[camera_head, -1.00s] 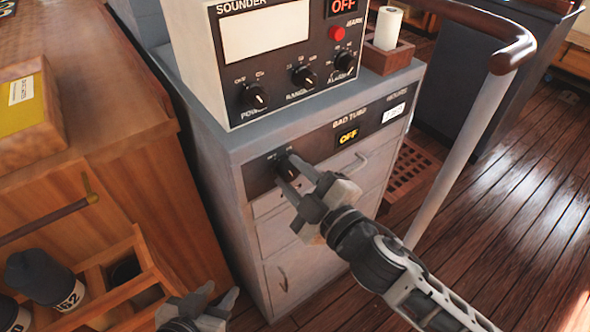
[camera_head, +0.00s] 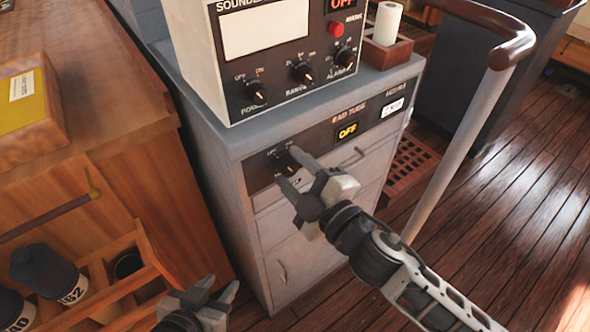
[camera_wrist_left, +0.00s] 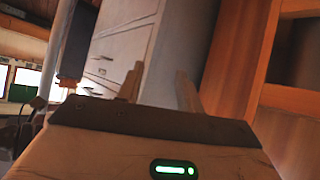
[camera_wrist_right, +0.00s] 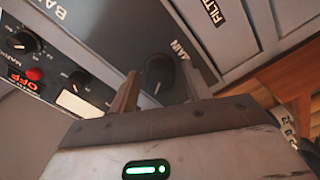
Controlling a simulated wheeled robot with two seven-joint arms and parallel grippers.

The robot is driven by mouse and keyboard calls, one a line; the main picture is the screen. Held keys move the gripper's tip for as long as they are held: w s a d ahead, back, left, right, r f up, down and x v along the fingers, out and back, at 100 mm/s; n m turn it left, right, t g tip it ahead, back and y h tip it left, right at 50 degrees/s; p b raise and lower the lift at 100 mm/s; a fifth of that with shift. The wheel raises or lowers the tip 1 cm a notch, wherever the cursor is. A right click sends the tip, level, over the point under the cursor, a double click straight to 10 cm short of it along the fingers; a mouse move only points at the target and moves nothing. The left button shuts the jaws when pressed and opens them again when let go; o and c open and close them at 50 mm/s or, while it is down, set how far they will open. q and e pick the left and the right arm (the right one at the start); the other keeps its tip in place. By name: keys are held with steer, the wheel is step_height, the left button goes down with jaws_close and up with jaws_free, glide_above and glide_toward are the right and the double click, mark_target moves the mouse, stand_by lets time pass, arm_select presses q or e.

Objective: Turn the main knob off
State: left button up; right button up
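The main knob (camera_head: 284,161) is a black dial on the dark panel at the top front of the grey cabinet (camera_head: 262,243). The right wrist view shows the knob (camera_wrist_right: 157,75) with a partly hidden label ending in "AIN". My right gripper (camera_head: 287,166) is open at the panel, one finger above and one below the knob. I cannot tell whether the fingers touch it. My left gripper (camera_head: 217,291) is open and empty, low in front of the cabinet; its spread fingers also show in the left wrist view (camera_wrist_left: 158,88).
A sounder box (camera_head: 265,55) with several knobs and a red button stands on the cabinet. A wooden rack with bottles (camera_head: 50,275) is at lower left. A handrail (camera_head: 460,150) rises at the right.

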stand_by(0.4)
arm_select(q)
steer(key=b, duration=0.1)
steer(key=f+b, duration=0.1)
steer(key=b, duration=0.1)
steer(key=shift+w+d, duration=0.2)
steer(key=shift+d, duration=0.1)
arm_select(e)
steer(key=v, duration=1.6)
arm_select(q)
steer(key=shift+a+r+p, duration=0.1)
steer(key=shift+p, duration=0.25)
arm_select(e)
steer(key=d+f+m+g+h, duration=0.2)
steer(key=f+m+h, duration=0.1)
steer(key=f+m, duration=0.5)
steer(key=d+f+m+g+h, duration=0.2)
steer(key=f+m+h, duration=0.2)
steer(key=f+m, duration=0.5)
steer(key=shift+s, duration=0.45)
